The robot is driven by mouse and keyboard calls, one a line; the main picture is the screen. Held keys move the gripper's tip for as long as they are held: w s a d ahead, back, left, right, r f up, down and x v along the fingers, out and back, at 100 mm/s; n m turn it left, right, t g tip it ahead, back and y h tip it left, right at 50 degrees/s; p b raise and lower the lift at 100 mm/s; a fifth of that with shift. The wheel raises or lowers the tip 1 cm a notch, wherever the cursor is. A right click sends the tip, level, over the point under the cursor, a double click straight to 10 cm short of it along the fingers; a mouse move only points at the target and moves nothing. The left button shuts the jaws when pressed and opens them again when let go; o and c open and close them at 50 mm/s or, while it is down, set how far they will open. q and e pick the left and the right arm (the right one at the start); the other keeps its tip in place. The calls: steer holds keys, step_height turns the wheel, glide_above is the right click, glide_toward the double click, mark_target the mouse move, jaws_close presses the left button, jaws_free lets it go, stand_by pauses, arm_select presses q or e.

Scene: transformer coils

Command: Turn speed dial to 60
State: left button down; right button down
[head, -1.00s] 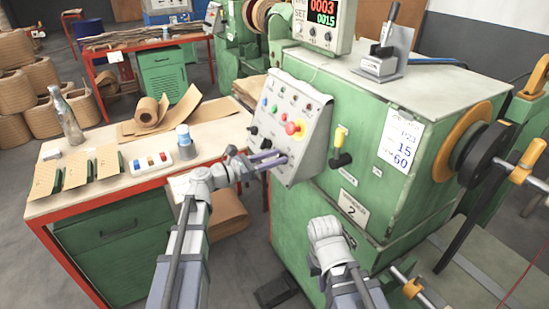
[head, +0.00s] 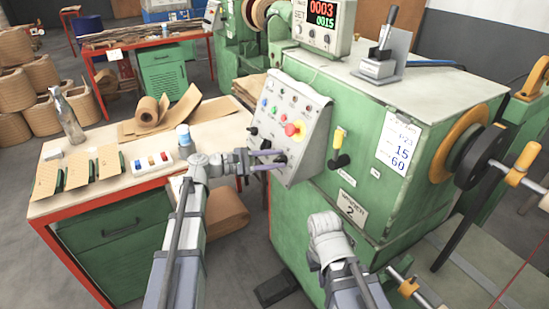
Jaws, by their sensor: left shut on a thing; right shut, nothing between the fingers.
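The sloped grey control panel (head: 299,111) on the green winding machine carries several black knobs, coloured buttons and a red emergency button. My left gripper (head: 281,160) is level with the panel's lower part and shut on a black dial (head: 283,157) there, one purple-grey finger above the other. The fingers cover part of the dial, and its scale marks are too small to read. My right gripper (head: 324,224) is shut and empty in front of the machine's lower body, apart from the panel. Its fingers are mostly hidden behind its wrist.
A display (head: 322,18) above the panel reads 0003 and 0015. A paper sheet (head: 399,143) on the machine shows 15 and 60. A yellow-and-black lever (head: 339,146) sits right of the panel. A workbench (head: 105,141) stands at the left with cards and a bottle.

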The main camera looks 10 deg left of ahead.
arm_select(q)
steer(key=shift+m, duration=0.3)
steer(key=c, duration=0.9)
jaws_free()
steer(key=v, duration=0.7)
steer(key=shift+s+a+p, duration=0.15)
steer(key=shift+a+p, duration=0.2)
steer(key=shift+p, duration=0.1)
